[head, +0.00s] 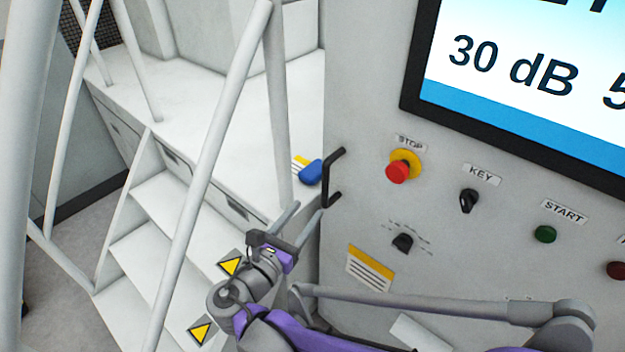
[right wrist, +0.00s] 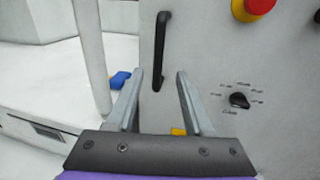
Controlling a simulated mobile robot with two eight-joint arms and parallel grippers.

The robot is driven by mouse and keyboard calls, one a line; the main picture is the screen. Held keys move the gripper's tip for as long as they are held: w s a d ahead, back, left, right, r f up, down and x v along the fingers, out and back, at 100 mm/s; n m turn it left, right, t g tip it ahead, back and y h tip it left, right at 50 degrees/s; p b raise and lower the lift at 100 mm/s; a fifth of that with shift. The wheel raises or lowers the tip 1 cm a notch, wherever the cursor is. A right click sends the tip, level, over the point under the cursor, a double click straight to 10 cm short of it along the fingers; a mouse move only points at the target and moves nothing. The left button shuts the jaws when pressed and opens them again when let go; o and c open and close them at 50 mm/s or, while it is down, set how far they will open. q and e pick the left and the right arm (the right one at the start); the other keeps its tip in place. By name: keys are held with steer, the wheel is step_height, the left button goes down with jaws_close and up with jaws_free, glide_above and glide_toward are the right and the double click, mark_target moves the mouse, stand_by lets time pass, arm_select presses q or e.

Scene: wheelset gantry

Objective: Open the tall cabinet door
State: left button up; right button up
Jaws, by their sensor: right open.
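The tall cabinet door (head: 358,121) is a grey panel with a black bar handle (head: 332,178) at its left edge. The door looks shut. My right gripper (head: 303,215) is open and empty, just below the handle in the head view. In the right wrist view the black handle (right wrist: 162,52) stands upright ahead, with its lower end between the fingers (right wrist: 168,78) in the picture, nearer the left one. I cannot tell if they touch. My left gripper is out of view.
The door carries a screen (head: 540,110), a red stop button (head: 397,170), a key switch (head: 468,201), a green start button (head: 545,234) and a rotary knob (head: 402,243). White steps (head: 150,246) with rails (head: 215,150) stand left. A blue object (head: 311,172) lies beside the handle.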

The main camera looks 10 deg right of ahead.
mark_target(324, 186)
steer(key=x, duration=1)
steer(key=shift+w+r+p, duration=0.1)
steer(key=shift+w+p, duration=0.15)
steer(key=shift+p, duration=0.1)
jaws_close()
stand_by(1.0)
